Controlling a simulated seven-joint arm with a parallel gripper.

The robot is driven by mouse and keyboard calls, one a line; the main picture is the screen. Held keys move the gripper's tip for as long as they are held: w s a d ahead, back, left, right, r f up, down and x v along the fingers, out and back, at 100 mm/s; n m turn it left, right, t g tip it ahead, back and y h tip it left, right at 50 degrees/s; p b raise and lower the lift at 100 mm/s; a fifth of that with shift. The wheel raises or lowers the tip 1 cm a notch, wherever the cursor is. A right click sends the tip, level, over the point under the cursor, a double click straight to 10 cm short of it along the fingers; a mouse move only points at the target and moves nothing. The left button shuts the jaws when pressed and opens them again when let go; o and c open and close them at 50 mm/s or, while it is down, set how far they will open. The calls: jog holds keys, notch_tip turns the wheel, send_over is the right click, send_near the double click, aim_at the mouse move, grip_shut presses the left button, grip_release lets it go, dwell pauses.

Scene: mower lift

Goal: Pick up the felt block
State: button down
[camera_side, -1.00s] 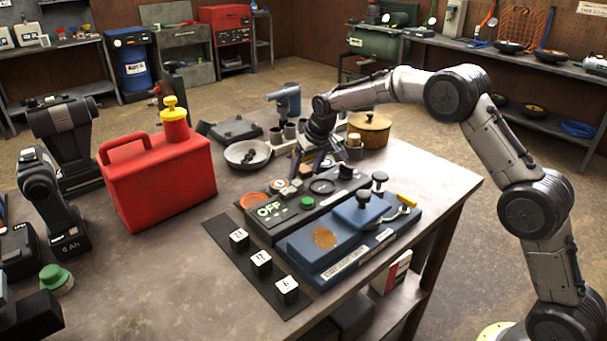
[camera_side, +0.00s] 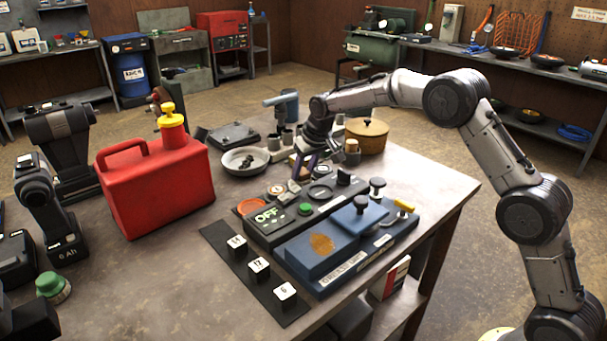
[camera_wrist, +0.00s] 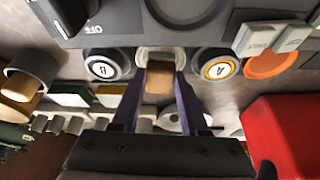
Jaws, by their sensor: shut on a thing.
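In the wrist view my gripper (camera_wrist: 159,74) has its two purple fingers on either side of a small tan-brown block (camera_wrist: 159,80), which looks like the felt block. The fingers are shut on it. The block's far end is in front of a round pale disc (camera_wrist: 160,54). I cannot tell whether it touches the disc. In the side view my gripper (camera_side: 301,174) is low, at the back edge of the black panel marked OFF (camera_side: 268,228). The block is too small there to make out clearly.
Round pieces marked B (camera_wrist: 103,66) and A (camera_wrist: 217,68) flank the fingers closely. A red fuel can (camera_side: 155,190) stands to the left. Behind are a shallow dish (camera_side: 245,160) and a round lidded wooden pot (camera_side: 367,135). A blue block (camera_side: 320,245) lies in front.

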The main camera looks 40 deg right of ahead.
jog(key=s+r, duration=1.2)
jog(key=s, duration=0.2)
jog(key=shift+a, duration=0.35)
